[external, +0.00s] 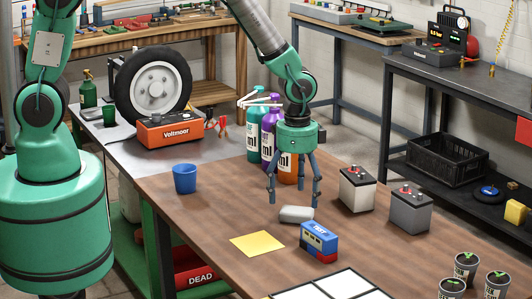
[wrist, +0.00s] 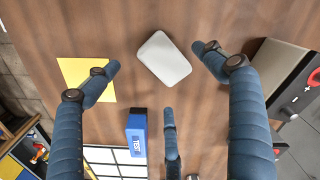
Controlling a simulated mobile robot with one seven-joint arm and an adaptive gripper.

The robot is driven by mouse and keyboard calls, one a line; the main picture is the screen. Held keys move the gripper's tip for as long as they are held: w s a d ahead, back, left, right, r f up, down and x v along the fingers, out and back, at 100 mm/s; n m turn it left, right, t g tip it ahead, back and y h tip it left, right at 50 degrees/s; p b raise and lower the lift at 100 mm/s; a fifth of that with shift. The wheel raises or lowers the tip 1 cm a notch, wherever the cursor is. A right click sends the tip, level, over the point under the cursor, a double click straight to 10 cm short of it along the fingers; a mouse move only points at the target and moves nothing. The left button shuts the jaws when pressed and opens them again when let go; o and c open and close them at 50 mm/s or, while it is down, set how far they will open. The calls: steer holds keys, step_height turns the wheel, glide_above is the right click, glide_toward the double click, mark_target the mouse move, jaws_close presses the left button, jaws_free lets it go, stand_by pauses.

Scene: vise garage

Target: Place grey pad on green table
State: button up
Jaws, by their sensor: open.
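The grey pad (external: 296,214) is a small, pale grey block with rounded edges. It lies flat on the brown wooden tabletop (external: 215,215), whose frame shows green at the left. In the wrist view the pad (wrist: 163,59) lies between my spread fingers, near the top middle. My gripper (external: 293,198) has three blue-grey fingers and points down, open and empty, just above the pad. In the wrist view my gripper (wrist: 158,76) shows a gap on either side of the pad. I cannot tell which surface is the green table.
A yellow sheet (external: 257,244) and a blue-and-red tester (external: 319,242) lie close to the pad. Two batteries (external: 357,190) (external: 410,210) stand to the right, bottles (external: 269,135) behind, a blue cup (external: 184,179) left. A white-panelled item (external: 340,285) lies in front.

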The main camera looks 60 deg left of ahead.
mark_target(296, 212)
steer(key=shift+d+f+b, duration=0.1)
steer(key=shift+f+b, duration=0.2)
steer(key=shift+f, duration=1.85)
steer(key=c, duration=1.2)
steer(key=shift+c, duration=0.2)
steer(key=shift+r, duration=0.1)
steer(key=shift+r, duration=0.55)
step_height(296, 212, up, 2)
steer(key=shift+r+p, duration=0.15)
steer(key=shift+p, duration=0.25)
steer(key=s+a, duration=0.1)
steer(key=s, duration=0.4)
steer(key=s+a+r+p, duration=0.1)
steer(key=s+a, duration=0.1)
steer(key=s, duration=0.3)
steer(key=s+a, duration=0.2)
steer(key=s, duration=0.3)
steer(key=shift+a+r, duration=0.2)
